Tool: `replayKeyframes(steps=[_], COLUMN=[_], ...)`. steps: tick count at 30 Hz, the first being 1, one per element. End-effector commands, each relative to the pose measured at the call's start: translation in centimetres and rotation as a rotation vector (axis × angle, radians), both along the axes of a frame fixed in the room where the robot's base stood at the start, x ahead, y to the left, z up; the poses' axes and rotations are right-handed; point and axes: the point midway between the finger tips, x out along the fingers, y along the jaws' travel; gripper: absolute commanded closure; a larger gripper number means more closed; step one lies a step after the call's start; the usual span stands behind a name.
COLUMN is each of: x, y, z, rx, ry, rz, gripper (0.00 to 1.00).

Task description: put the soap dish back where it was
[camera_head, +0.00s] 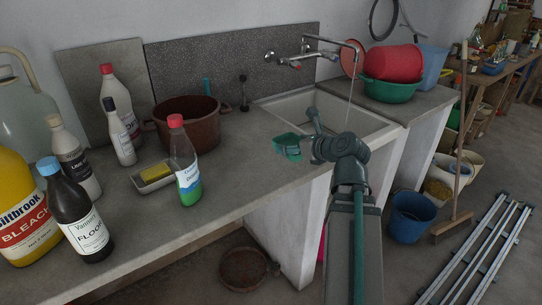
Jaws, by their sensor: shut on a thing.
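A small teal, open-topped piece that looks like the soap dish (285,148) is at the front left corner of the sink, beside the end of my arm. My gripper (302,147) is at its right side, shut on it. The fingers are small and partly hidden by my own arm joint. I cannot tell whether the dish touches the counter. A white tray (148,186) with a yellow sponge or soap bar (154,172) lies farther left on the counter.
The grey counter (235,150) is bare between the clear bottle with green liquid (187,170) and the sink (350,123). A brown pot (190,124) and several bottles stand left. A tap (310,55) overhangs the sink. A green basin (390,90) stands right.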

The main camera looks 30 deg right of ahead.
Motion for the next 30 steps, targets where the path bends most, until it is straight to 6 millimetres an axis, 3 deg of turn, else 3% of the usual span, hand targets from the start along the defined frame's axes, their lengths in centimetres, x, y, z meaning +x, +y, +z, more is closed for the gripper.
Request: replayKeyframes(steps=[2, 19, 22, 30], x=[0.7, 4.8, 7.5, 10.4], y=[0.0, 0.2, 0.2, 0.4], z=[0.5, -1.4, -3.0, -7.0], rx=[0.004, 0.003, 0.002, 0.001], ry=[0.002, 0.003, 0.003, 0.001], rz=[0.002, 0.002, 0.004, 0.001], gripper=[0.6, 0.6, 0.6, 0.6])
